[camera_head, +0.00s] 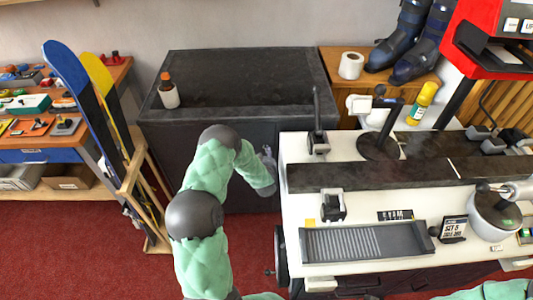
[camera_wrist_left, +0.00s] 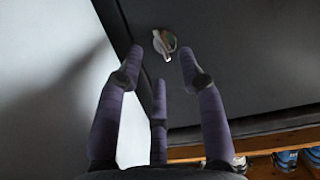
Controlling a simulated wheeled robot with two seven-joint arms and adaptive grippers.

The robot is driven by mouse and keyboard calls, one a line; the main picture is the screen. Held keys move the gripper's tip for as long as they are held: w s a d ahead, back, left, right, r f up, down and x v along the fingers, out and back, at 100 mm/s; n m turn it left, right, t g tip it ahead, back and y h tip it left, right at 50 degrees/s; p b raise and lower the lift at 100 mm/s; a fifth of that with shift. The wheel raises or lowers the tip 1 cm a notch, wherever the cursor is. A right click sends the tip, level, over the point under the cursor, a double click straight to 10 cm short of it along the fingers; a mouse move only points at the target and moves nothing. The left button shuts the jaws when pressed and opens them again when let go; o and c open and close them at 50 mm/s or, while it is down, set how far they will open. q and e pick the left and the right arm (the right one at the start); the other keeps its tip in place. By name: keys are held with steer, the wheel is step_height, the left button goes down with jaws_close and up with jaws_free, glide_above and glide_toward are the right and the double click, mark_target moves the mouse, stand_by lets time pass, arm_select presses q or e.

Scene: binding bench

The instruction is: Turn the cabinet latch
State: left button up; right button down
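The dark cabinet (camera_head: 235,75) stands at the back middle, its front partly behind my left arm. My left gripper (camera_head: 267,165) is at the cabinet's front, beside the white bench. In the left wrist view my left gripper (camera_wrist_left: 159,68) has its fingers spread, with the latch just beyond the fingertips and apart from them. The latch cannot be made out in the head view. My right gripper cannot be made out.
The white bench (camera_head: 290,153) with clamps and a metal tray (camera_head: 365,242) stands close right of my left gripper. Skis (camera_head: 90,110) lean in a wooden rack at left. A bottle (camera_head: 169,97) stands on the cabinet. Red carpet (camera_head: 100,245) is clear at lower left.

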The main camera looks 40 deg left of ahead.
arm_select(q)
steer(key=v, duration=0.8)
stand_by(0.4)
